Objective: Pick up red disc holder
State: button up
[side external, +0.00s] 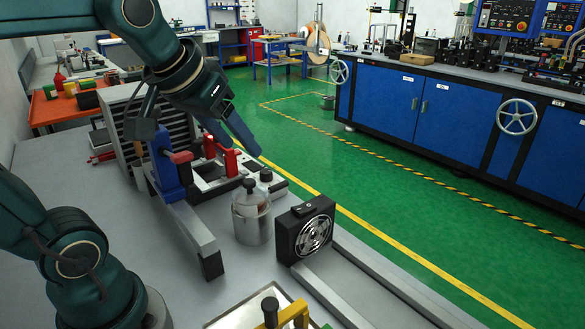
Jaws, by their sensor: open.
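A red bracket-like piece (229,161), which looks like the red disc holder, stands on a white and grey fixture on the grey bench. A second, darker red part (181,157) shows at its left, beside a blue upright clamp (165,170). My gripper (242,143) reaches down from the upper left, its blue-grey fingers open just above and beside the red piece in the picture. I cannot tell whether a finger touches it. No object shows between the fingers. Part of the red piece and its fixture is hidden behind the fingers and the blue clamp.
A metal canister with a black knob (252,221) and a black fan unit (305,229) stand nearer the front. A grey rail (195,228) runs from the blue clamp. A yellow-handled tray part (285,316) is at the bottom. A grey drawer stack (125,125) stands behind.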

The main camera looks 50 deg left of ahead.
jog(key=w+a+r+n+g+y, duration=0.1)
jog(key=w+a+n+y, duration=0.2)
jog(key=a, duration=0.5)
jog(key=n+g, duration=0.1)
jog(key=n, duration=0.1)
send_over(218, 145)
jog(key=f, duration=0.2)
jog(key=shift+h, duration=0.3)
jog(key=shift+s+x, duration=0.2)
jog(key=shift+x, duration=0.9)
jog(key=shift+s+x, duration=0.25)
jog(key=shift+x, duration=0.85)
jog(key=shift+a+f, duration=0.15)
grip_shut()
